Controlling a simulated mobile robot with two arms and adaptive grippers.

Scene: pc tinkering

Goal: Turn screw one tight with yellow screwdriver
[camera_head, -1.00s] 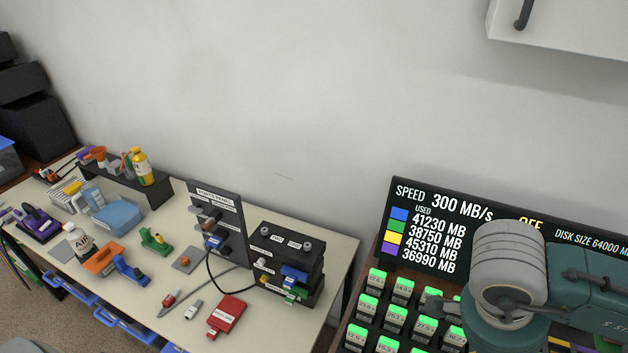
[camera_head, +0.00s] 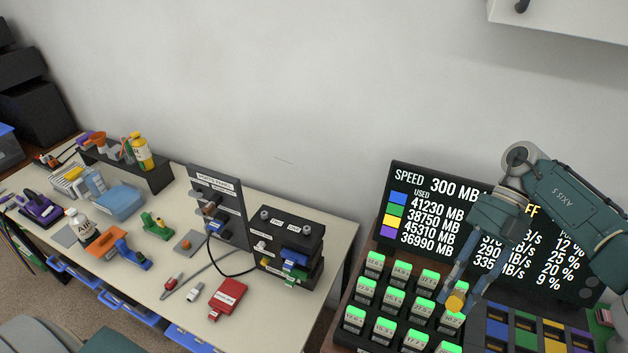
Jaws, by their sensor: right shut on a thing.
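My right gripper (camera_head: 460,296) hangs over the right-hand console, its fingers pointing down. It is shut on a small yellow faceted piece (camera_head: 455,302), which looks like the end of a screwdriver handle. The rest of that piece is hidden, so I cannot tell for sure that it is the yellow screwdriver. It is in front of the rows of green-lit blocks (camera_head: 395,297); contact with them cannot be told. I cannot make out screw one. My left gripper is not in view.
A screen (camera_head: 430,215) stands behind the blocks, partly covered by my right arm. Colored slots (camera_head: 525,335) lie right of the blocks. The left workbench (camera_head: 315,228) holds a black ports panel (camera_head: 220,200), a dark box (camera_head: 290,240), a red drive (camera_head: 228,296) and several tools.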

